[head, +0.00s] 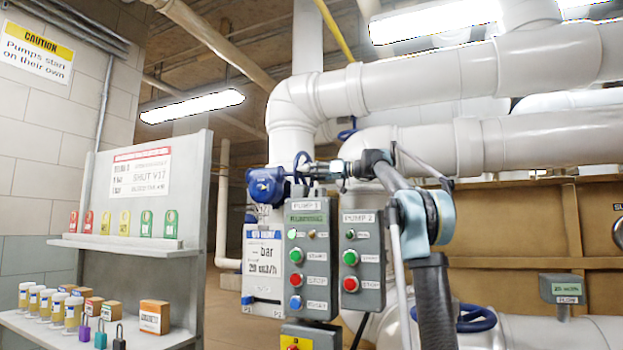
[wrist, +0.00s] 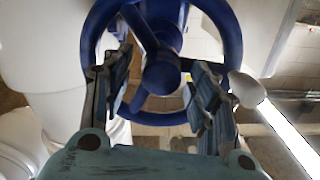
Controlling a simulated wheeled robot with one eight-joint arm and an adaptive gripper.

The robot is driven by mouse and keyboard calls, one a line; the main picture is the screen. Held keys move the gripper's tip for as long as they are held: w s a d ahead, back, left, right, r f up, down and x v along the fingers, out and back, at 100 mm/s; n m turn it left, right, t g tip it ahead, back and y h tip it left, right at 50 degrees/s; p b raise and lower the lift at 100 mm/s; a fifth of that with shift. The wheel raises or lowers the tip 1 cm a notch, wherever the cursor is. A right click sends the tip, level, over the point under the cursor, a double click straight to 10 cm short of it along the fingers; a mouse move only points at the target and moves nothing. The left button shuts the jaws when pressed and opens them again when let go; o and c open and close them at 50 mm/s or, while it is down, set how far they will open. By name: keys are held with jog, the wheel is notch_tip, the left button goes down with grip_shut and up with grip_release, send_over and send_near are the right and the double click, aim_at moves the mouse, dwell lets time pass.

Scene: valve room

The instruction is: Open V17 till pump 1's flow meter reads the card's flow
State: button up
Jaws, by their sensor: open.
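My gripper (head: 318,170) reaches left, above the pump 1 panel, to a blue handwheel (head: 300,165) seen edge-on. In the wrist view the blue wheel (wrist: 228,40) fills the top, with its hub and spokes between the spread fingers of my gripper (wrist: 162,85). The fingers are apart; whether they touch the wheel I cannot tell. No V17 tag is legible. A blue-headed card (head: 264,256) left of the pump 1 panel (head: 308,255) shows a bar line and what looks like 20 m3/h. A grey flow meter (head: 562,288) at right has a small green display, hard to read.
The pump 2 panel (head: 362,255) stands beside pump 1's. White pipes (head: 420,85) run above and behind. A caution sign (head: 37,50) hangs on the wall.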

jog(key=shift+w+a, duration=0.1)
jog(key=shift+a, duration=0.25)
jog(key=shift+c, duration=0.5)
grip_shut()
jog(key=shift+a+n, duration=0.15)
jog(key=shift+n, duration=0.15)
